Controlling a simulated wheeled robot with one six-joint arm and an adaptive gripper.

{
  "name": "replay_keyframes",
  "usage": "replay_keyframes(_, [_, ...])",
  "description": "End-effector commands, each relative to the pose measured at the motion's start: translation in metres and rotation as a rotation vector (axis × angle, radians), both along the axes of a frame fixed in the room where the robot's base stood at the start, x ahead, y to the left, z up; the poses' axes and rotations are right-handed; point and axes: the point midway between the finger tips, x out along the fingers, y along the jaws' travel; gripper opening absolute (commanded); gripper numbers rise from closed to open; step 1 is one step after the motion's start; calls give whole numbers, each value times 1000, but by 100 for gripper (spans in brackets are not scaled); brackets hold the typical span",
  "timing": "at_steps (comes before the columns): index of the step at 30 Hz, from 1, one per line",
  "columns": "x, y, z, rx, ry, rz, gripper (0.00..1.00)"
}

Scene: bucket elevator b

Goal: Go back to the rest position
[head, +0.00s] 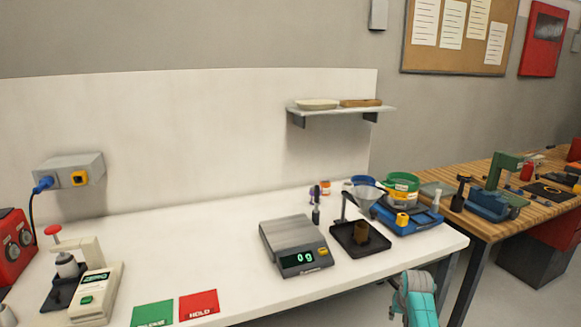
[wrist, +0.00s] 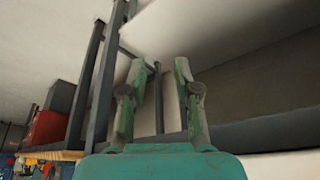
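My gripper (wrist: 158,72) shows in the wrist view with its two fingers apart and nothing between them. In that view it is close to the underside of a white table top, with dark legs behind it. In the head view only a teal and grey part of my arm shows at the bottom, in front of the white bench's (head: 235,225) front edge. The gripper's fingers cannot be made out there.
On the bench stand a scale (head: 293,245) reading 0 g, a black tray (head: 345,247) with a brown container, a funnel (head: 366,195), a blue sieve machine (head: 408,222), and green (head: 153,314) and red (head: 199,305) cards. A wooden workbench (head: 475,190) is at right.

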Motion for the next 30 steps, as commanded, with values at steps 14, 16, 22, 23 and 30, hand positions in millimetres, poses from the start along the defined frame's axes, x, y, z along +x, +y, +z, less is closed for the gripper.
replay_keyframes(14, [-118, 54, -137, -40, -181, 64, 31])
replay_keyframes(16, [-139, 61, -150, -45, -207, 73, 31])
replay_keyframes(22, [-203, 82, -176, -61, -286, 99, 31])
replay_keyframes(23, [-213, 85, -178, -63, -297, 102, 31])
replay_keyframes(30, [-295, 106, -186, -81, -390, 132, 31])
